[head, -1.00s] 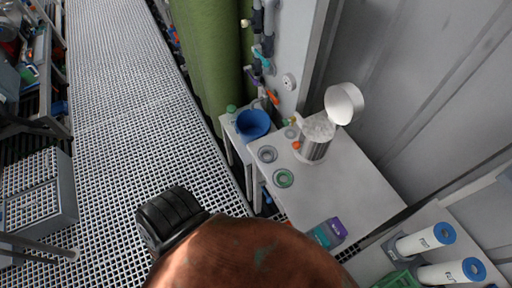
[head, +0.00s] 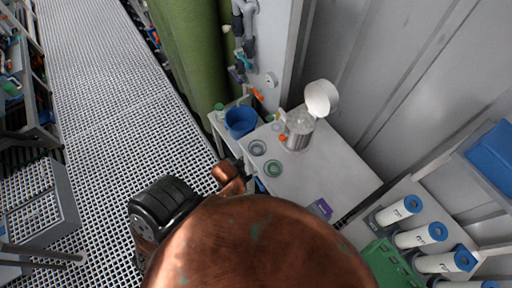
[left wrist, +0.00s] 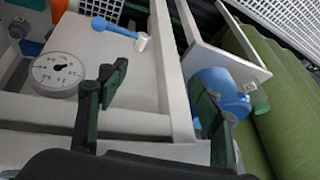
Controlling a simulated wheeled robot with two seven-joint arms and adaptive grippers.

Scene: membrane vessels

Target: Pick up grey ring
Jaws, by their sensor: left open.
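A grey ring (head: 257,147) lies flat on the white table (head: 318,182), towards its left edge. A second ring (head: 273,168), green with a pale middle, lies just in front of it. My left gripper (left wrist: 160,90) shows in the left wrist view with its two dark green fingers apart and nothing between them. It is beside pale table framing, and the grey ring is not seen in that view. My right gripper is not in view.
A blue bucket (head: 240,121) stands left of the rings, also in the left wrist view (left wrist: 222,92). An open-lidded steel canister (head: 298,131) stands behind them. A purple-topped box (head: 320,208) is at the table's front. A dial gauge (left wrist: 57,74) is at left.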

